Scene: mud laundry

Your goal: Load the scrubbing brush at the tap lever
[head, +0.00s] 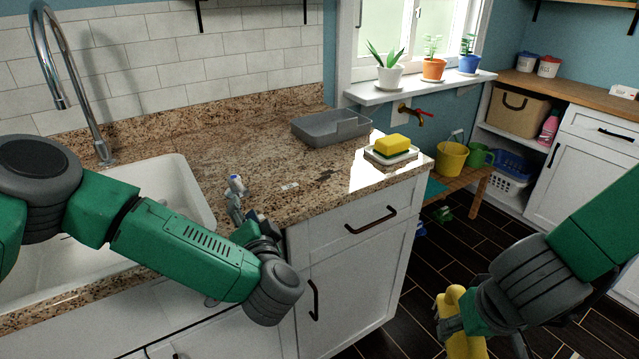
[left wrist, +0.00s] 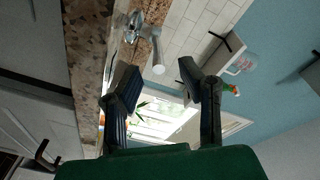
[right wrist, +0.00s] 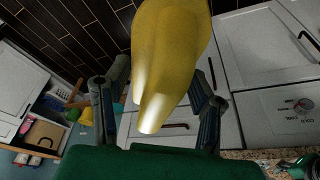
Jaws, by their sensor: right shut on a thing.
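The tap lever (head: 237,188), chrome with a pale end, stands on the granite counter right of the sink. It also shows in the left wrist view (left wrist: 158,66), at the gap between the fingertips. My left gripper (head: 247,222) is close in front of it, open and empty; the left wrist view shows both fingers apart (left wrist: 157,78). My right gripper (head: 447,318) is shut on a smooth yellow object (head: 466,335), held over the dark floor; it fills the top of the right wrist view (right wrist: 170,60). I cannot tell what it is. No scrubbing brush is clearly recognisable.
A yellow sponge-like block (head: 393,144) sits on a white dish (head: 375,156) at the counter's right end. A grey tray (head: 310,132) lies behind. The sink (head: 170,180) and tall faucet (head: 45,50) are left. A yellow bucket (head: 452,160) stands on a bench.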

